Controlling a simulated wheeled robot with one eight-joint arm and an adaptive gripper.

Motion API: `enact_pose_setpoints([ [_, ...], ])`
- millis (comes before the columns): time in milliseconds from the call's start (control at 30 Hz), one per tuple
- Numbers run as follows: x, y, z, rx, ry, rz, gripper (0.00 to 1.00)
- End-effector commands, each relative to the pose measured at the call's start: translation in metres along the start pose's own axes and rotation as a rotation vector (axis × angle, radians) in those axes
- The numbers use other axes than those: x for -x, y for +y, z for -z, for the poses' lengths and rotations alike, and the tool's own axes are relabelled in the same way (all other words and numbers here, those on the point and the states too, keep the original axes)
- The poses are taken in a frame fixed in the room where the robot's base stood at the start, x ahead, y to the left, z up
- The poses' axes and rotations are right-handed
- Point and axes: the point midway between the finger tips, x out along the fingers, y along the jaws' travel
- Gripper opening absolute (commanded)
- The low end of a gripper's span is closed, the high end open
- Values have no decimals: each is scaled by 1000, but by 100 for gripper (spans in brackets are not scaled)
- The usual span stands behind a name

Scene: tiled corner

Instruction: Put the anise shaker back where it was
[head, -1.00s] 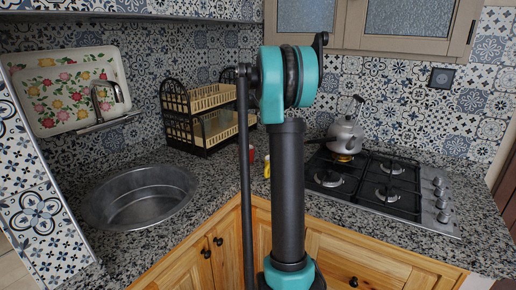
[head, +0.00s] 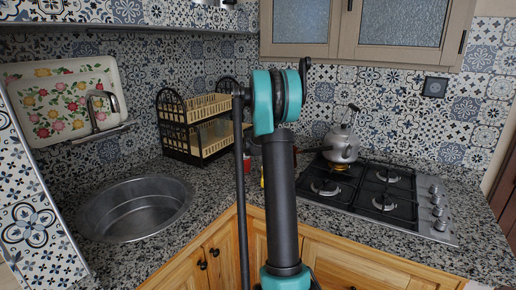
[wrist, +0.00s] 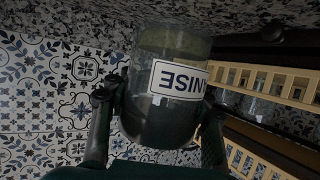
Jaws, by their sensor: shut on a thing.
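The anise shaker (wrist: 168,122) is a glassy, dark jar with a white label reading ANISE, upside down in the wrist view. My gripper (wrist: 160,104) is shut on it, with one finger on each side of the jar. The top of the picture shows the speckled counter close to the jar's greenish end; I cannot tell whether they touch. In the head view my arm hides the gripper and the shaker.
A two-tier dish rack (head: 203,127) stands in the corner, and its slats (wrist: 265,83) are right of the shaker in the wrist view. A sink (head: 135,208) is at left. A kettle (head: 343,143) sits on the gas hob (head: 382,195). Small red and yellow items show beside my arm.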

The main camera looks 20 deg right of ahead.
Motion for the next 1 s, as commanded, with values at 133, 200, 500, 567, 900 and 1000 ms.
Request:
enact_pose_setpoints([
  [133, -5, 0, -10, 0, 0, 0, 9],
  [200, -6, 0, -13, 0, 0, 0, 9],
  [500, -20, 0, -48, 0, 0, 0, 9],
  [567, -21, 0, -51, 0, 0, 0, 9],
  [900, -22, 0, -52, 0, 0, 0, 49],
  [1000, -22, 0, -52, 0, 0, 0, 61],
])
